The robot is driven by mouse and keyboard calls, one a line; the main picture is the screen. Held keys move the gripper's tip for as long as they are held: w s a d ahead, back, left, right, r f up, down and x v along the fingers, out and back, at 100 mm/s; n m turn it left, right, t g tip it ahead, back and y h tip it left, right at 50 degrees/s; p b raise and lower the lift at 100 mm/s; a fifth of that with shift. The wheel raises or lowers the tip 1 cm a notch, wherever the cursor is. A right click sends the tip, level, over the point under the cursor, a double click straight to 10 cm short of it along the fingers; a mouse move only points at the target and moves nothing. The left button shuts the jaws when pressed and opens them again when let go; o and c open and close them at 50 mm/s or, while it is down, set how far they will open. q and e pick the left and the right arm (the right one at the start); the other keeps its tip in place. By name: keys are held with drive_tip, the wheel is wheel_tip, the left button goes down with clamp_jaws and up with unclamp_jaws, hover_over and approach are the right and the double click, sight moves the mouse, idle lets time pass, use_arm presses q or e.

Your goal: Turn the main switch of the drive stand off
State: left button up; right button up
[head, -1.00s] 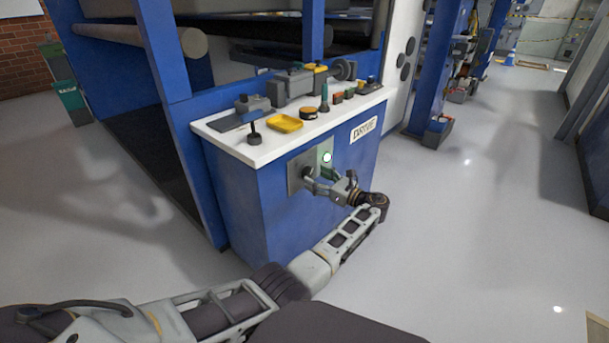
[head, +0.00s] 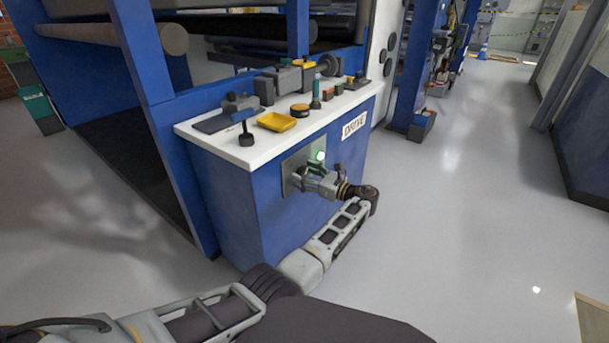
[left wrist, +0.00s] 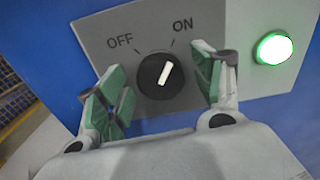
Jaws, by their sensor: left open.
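The drive stand (head: 225,205) is a blue cabinet with a white top and a "DRIVE" label. Its main switch (left wrist: 161,76) is a round black knob on a grey plate (left wrist: 110,35), seen in the left wrist view. The knob's white mark tilts up and right, toward ON; OFF is printed at the upper left. A lamp (left wrist: 274,48) right of it glows green. My left gripper (head: 304,178) is at the plate, its green-padded fingers open on either side of the knob, with gaps visible. In the head view the gripper hides the knob. My right gripper is not in view.
The stand's top carries a yellow tray (head: 276,122), a black knob (head: 246,135), a green-topped post (head: 316,92) and other small controls. A blue machine frame with rollers (head: 110,40) rises behind. The floor (head: 450,200) to the right is clear.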

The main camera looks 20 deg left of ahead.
use_arm(q)
drive_tip(key=c, duration=1)
drive_tip(key=shift+n, duration=0.3)
drive_tip(key=shift+n+p, duration=0.35)
drive_tip(key=shift+n, duration=0.75)
drive_tip(key=n, duration=1.1)
drive_tip(key=shift+s+f, duration=0.1)
